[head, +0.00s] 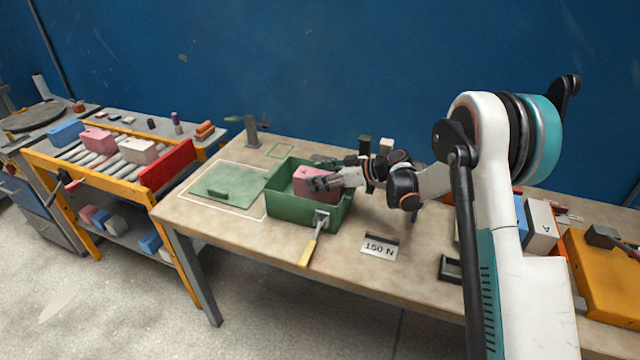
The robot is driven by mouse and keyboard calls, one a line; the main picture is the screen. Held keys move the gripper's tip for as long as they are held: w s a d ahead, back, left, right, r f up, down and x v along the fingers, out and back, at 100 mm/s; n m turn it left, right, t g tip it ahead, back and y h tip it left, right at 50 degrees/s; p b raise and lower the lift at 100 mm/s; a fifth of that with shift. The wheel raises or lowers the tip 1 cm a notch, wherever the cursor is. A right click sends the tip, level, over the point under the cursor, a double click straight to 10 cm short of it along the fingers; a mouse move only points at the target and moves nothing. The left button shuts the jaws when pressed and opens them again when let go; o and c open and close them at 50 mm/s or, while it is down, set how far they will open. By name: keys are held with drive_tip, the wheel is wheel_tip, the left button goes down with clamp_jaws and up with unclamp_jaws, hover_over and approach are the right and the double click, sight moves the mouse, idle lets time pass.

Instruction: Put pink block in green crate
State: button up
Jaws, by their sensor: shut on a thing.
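The pink block (312,190) is at the green crate (290,212), over its opening or partly inside; its lower part is hidden behind the crate's front wall. I cannot tell if it touches the crate floor. My gripper (322,173) reaches in from the right and is shut on the pink block. The green crate stands open on the workbench, with a latch on its front right and a yellow-handled lever (311,248) hanging forward from it.
A green lid (232,183) lies in a white outline left of the crate. A "150 N" sign (379,247) stands at the front. A roller rack (110,160) with several blocks is at left. An orange case (605,275) is at right.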

drive_tip(key=shift+f, duration=0.9)
drive_tip(key=shift+f+b, duration=0.4)
drive_tip(key=shift+b, duration=0.05)
drive_tip(key=shift+f, duration=0.2)
drive_tip(key=o, duration=1.6)
drive_tip(key=shift+s, duration=0.1)
drive_tip(key=shift+c, duration=0.2)
drive_tip(key=shift+f, duration=0.1)
